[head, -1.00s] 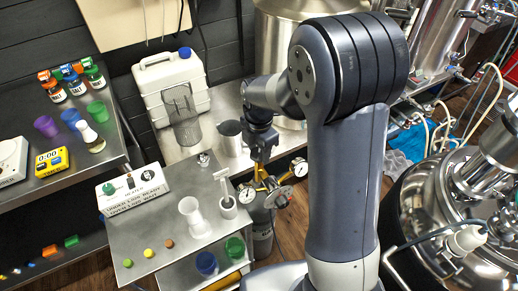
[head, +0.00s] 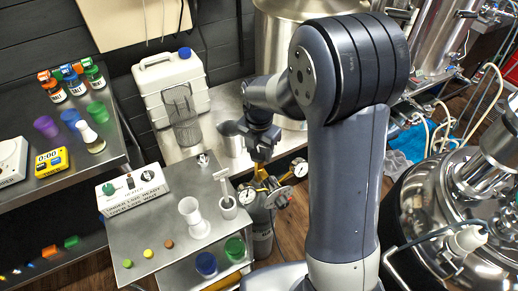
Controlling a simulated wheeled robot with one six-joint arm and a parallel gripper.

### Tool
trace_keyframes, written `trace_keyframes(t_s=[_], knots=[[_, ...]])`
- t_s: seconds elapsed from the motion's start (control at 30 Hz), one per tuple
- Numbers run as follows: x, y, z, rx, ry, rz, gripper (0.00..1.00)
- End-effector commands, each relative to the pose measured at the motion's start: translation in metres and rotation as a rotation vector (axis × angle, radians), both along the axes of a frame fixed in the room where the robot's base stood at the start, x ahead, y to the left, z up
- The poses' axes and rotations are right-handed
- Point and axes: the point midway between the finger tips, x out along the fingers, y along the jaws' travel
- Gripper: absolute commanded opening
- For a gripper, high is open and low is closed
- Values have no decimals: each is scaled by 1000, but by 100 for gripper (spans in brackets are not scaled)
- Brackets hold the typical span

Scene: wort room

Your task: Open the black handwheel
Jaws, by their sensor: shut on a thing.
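The grey gas cylinder (head: 262,225) stands on the floor beside the small steel table, with a brass valve and regulator (head: 268,185) on top. My gripper (head: 260,169) points down at the top of this valve, in the middle of the head view. Its jaws are small and dark here, and it is shut on the black handwheel. The handwheel itself is hidden by the jaws and cannot be made out apart from them.
Two round gauges, one of them at the upper right (head: 299,167), stick out beside the valve. The small table (head: 160,240) holds a white switch box (head: 132,190) and several small items close on the left.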

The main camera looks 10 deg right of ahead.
Motion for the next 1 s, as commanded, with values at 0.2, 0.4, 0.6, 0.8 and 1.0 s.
trace_keyframes(t_s=[0.2,0.4,0.6,0.8,1.0], knots=[[1,0,1,1,-2,-1,54],[0,0,0,0,-1,-1,69],[0,0,0,0,0,-1,69],[1,0,17,1,-5,-1,69],[1,0,58,1,-6,-1,69]])
